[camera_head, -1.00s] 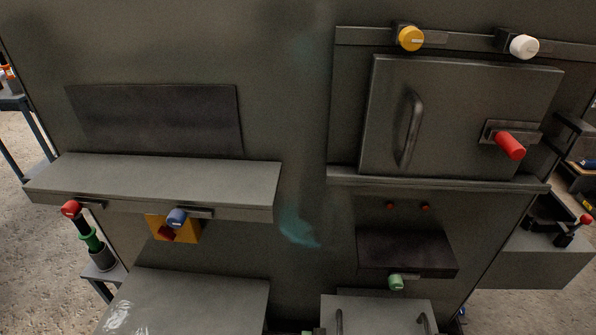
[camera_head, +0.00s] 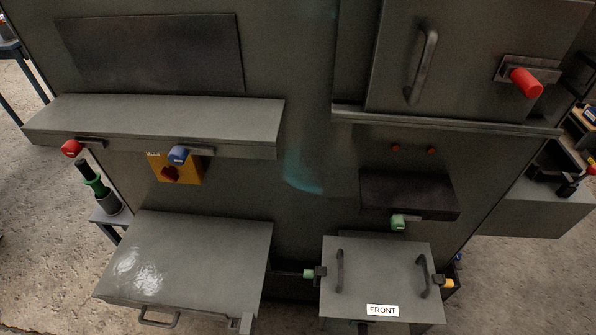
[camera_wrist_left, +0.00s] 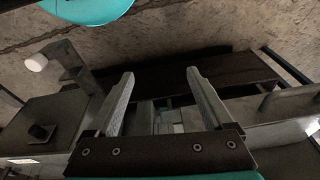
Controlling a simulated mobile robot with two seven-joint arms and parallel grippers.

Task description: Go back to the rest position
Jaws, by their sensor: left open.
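My left gripper (camera_wrist_left: 160,73) shows in the left wrist view. Its two pale fingers stand wide apart with nothing between them. A dark flat surface and the speckled floor lie beyond the fingertips. Neither gripper shows in the head view, and my right gripper is in neither current view. The large grey enclosure (camera_head: 305,130) fills the head view. At its lower right is a box with two handles and a FRONT label (camera_head: 382,310).
A grey shelf (camera_head: 150,120) with red and blue knobs juts out at left. Below it is a closed grey lid (camera_head: 195,255). A door with a red handle (camera_head: 526,82) is at upper right. A grey block with a white knob (camera_wrist_left: 36,62) is left of my fingers.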

